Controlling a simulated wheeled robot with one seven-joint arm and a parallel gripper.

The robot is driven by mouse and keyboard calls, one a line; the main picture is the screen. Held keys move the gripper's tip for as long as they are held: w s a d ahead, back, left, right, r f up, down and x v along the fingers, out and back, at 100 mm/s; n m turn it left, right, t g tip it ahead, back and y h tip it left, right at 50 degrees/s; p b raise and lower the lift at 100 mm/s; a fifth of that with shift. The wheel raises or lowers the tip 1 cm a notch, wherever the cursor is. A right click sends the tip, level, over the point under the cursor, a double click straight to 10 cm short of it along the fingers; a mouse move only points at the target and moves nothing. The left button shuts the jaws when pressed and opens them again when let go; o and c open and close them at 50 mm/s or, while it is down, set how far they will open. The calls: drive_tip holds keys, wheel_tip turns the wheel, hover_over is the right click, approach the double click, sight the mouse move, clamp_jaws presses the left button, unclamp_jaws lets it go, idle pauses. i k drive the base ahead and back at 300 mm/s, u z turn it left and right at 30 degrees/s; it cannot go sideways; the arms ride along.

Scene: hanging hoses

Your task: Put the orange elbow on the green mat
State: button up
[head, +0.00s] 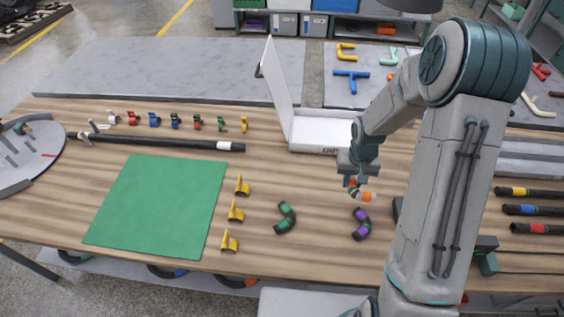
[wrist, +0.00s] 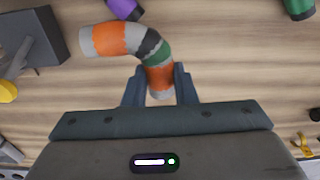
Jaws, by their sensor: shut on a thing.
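The orange elbow (wrist: 122,40) is a bent pipe piece with orange bands, pale ends and dark and green bands at its bend. My gripper (wrist: 160,87) is shut on one of its ends, and the other end points up and left in the wrist view. In the head view the elbow (head: 367,197) shows just below my gripper (head: 352,183), partly hidden by it. I cannot tell whether it touches the table. The green mat (head: 160,205) lies flat and empty on the left of the table, well left of my gripper.
A green-banded elbow (head: 286,218) and a purple-banded elbow (head: 361,224) lie on the table. Several yellow pieces (head: 236,210) stand along the mat's right side. A white open box (head: 318,132) and a black hose (head: 150,141) lie behind.

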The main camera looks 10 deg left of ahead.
sight(157, 208)
drive_tip(key=u, duration=0.35)
drive_tip(key=k, duration=1.05)
drive_tip(key=u, duration=1.7)
drive_tip(key=i, duration=0.75)
drive_tip(key=z, duration=0.5)
drive_tip(key=i, duration=0.8)
drive_tip(key=z, duration=0.8)
